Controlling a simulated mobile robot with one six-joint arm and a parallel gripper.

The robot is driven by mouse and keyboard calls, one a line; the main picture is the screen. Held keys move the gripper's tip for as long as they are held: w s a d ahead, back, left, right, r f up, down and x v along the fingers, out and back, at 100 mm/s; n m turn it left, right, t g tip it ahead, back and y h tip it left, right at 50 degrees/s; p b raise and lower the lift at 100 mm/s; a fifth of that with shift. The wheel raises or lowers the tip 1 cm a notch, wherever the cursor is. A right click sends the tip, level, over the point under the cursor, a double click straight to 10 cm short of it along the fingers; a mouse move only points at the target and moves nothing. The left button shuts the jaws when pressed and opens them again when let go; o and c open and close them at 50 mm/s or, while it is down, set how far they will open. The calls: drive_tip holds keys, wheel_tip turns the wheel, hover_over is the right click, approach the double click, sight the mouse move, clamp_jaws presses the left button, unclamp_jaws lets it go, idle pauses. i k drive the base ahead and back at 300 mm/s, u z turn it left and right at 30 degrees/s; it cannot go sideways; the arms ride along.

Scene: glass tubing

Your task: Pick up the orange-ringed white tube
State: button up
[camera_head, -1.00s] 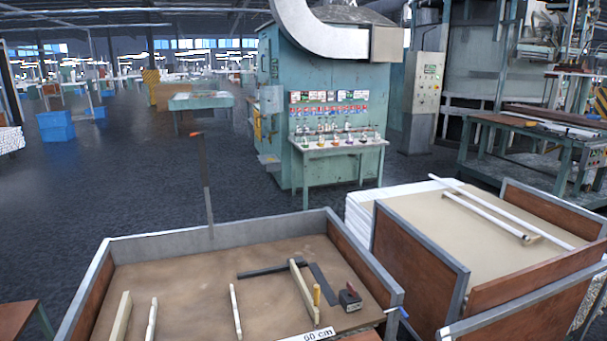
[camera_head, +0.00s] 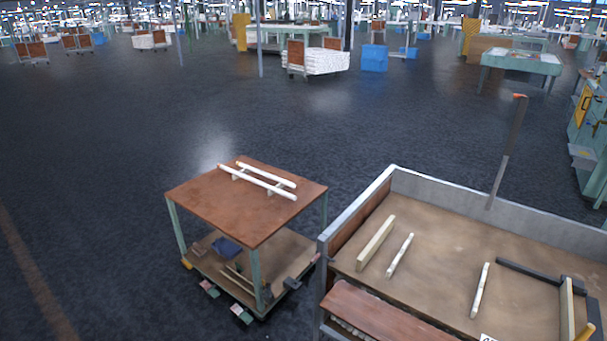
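Two white tubes lie side by side on the brown top of a small cart (camera_head: 205,195) left of centre. The nearer, longer tube is the front white tube (camera_head: 256,181); the other is the rear white tube (camera_head: 268,175). They rest on small supports. I cannot make out an orange ring on either at this size. Short whitish rods, one at the left (camera_head: 400,255) and one at the right (camera_head: 480,290), lie in a large open crate (camera_head: 455,225); no orange ring is clear on them. My gripper is not in view.
A pale wooden bar (camera_head: 376,243) and a dark angle bar (camera_head: 540,273) lie in the crate. A dark upright post with an orange tip (camera_head: 506,150) stands at its far wall. Dark open floor (camera_head: 130,120) spreads left and behind the small cart. Blue bins (camera_head: 374,58) stand far back.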

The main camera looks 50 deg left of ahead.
sight(291, 196)
drive_tip(key=u, duration=0.15)
drive_tip(key=k, duration=0.65)
drive_tip(key=u, duration=0.55)
drive_tip(key=k, duration=0.65)
drive_tip(key=u, duration=0.85)
drive_tip(key=i, duration=0.45)
drive_tip(key=u, duration=1.05)
drive_tip(key=i, duration=2.15)
drive_tip(key=z, duration=0.55)
drive_tip(key=i, duration=0.6)
drive_tip(key=z, duration=0.3)
